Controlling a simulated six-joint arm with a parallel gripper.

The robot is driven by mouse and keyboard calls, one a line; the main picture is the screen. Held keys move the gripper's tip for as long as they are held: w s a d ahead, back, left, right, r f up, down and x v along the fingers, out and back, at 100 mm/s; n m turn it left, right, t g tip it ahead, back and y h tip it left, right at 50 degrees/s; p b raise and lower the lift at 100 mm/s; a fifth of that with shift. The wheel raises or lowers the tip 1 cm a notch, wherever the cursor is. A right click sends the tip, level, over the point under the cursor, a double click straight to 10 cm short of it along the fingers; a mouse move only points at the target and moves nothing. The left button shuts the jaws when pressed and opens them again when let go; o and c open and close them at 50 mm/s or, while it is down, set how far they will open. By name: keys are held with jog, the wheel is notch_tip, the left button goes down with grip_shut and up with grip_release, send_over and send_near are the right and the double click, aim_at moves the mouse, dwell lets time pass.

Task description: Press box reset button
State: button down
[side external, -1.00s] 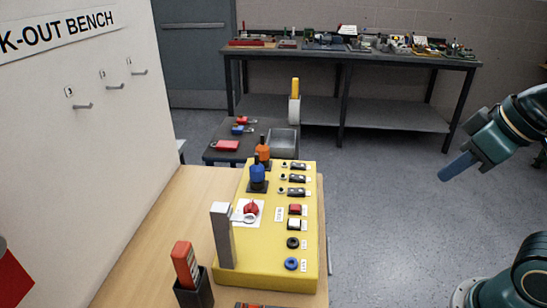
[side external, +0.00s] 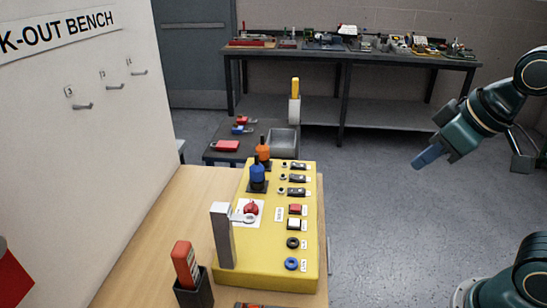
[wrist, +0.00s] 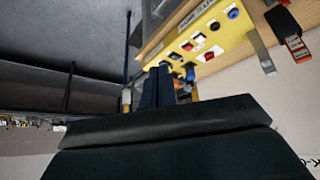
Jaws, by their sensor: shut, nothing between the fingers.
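The yellow box (side external: 265,273) sits on the wooden bench. On its top, a blue round button (side external: 291,264), a black round button (side external: 293,243), a white square button (side external: 294,224) and a red square button (side external: 295,209) run in a row. A red mushroom knob (side external: 250,208) sits left of the row. The labels are too small to read, so I cannot tell which is reset. My gripper (side external: 420,162) is shut and empty, in the air well right of the box. The wrist view shows its fingers (wrist: 157,86) below the box (wrist: 172,43).
A grey upright post (side external: 222,238) and blue (side external: 258,175) and orange (side external: 263,151) handled parts stand by the panel. A red-topped item in a dark holder (side external: 188,272) stands at the front left. The air between gripper and box is clear.

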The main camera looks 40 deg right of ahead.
jog(key=w+a+f+n+t, duration=0.1)
jog(key=w, duration=0.4)
jog(key=w+a+f+n, duration=0.2)
jog(key=w, duration=0.4)
jog(key=n+t, duration=0.2)
jog(key=n, duration=0.2)
send_over(299, 209)
jog(key=shift+f, duration=3)
jog(key=shift+f, duration=0.1)
jog(key=shift+f, duration=4.35)
jog(key=shift+f, duration=0.85)
jog(key=shift+r, duration=0.85)
